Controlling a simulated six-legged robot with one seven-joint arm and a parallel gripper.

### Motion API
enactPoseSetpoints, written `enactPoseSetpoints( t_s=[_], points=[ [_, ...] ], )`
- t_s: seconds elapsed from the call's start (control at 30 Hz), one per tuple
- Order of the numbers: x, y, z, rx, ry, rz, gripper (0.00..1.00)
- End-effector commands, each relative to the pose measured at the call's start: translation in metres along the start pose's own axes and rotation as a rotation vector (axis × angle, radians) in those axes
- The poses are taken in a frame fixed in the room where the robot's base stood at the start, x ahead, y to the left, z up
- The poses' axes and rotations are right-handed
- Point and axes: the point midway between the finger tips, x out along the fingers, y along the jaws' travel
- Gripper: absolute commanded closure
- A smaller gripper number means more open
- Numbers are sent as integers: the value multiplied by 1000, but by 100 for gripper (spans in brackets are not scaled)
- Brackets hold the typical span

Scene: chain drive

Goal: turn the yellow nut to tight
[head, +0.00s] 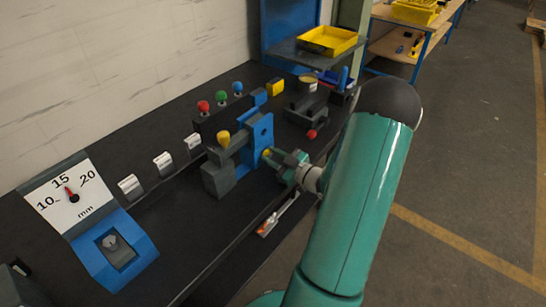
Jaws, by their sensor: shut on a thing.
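The yellow nut (267,153) shows as a small yellow patch at the right side of the blue upright plate (259,131) on the bench. My gripper (274,156) reaches it from the right and is shut on it. The jaws cover most of the nut, so its turn angle cannot be seen. A yellow knob (223,138) stands on top of the dark grey block (218,180) just left of the blue plate.
Red, green and blue knobs (221,97) stand on a black block behind. A dark grey vise-like block with a red knob (311,134) is to the right. An orange-handled tool (267,228) lies near the bench's front edge. A yellow tray (328,40) sits on a shelf behind.

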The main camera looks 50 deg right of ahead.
Motion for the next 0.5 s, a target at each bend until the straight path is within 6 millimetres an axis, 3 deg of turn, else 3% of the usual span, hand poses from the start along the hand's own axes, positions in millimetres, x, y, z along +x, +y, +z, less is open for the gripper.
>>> enactPoseSetpoints(
  t_s=[0.5],
  points=[
    [0,3,1,469,-1,0,96]
  ],
)
